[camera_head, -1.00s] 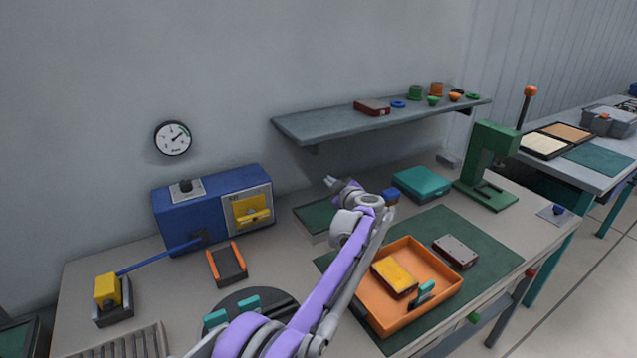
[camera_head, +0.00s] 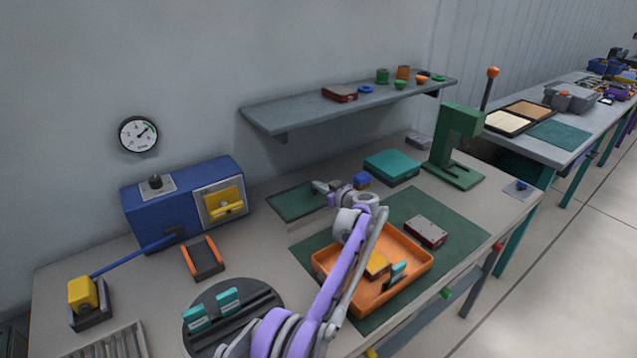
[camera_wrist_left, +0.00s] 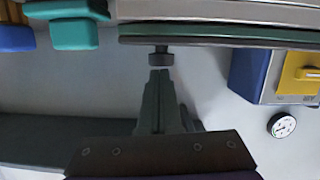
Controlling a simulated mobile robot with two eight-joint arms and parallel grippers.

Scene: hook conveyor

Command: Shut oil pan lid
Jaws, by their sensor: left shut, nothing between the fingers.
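A shallow dark-green-topped pan (camera_head: 296,203) with a pale edge lies flat on the bench left of my left gripper; I take it for the oil pan. My left gripper (camera_head: 326,188) is at its right back corner in the head view. In the left wrist view, the shut, empty fingers (camera_wrist_left: 159,85) point at a small dark knob (camera_wrist_left: 160,58), very close to it. The knob sits at the edge of a long dark green-edged panel (camera_wrist_left: 220,35), probably the pan or its lid. I cannot tell the lid's angle. My right gripper is not in view.
A blue cube (camera_head: 362,180) and a teal box (camera_head: 392,166) stand right of the gripper. An orange tray (camera_head: 331,288) lies in front, partly behind my arm. A blue machine (camera_head: 160,205) stands left. A wall shelf (camera_head: 300,112) hangs above.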

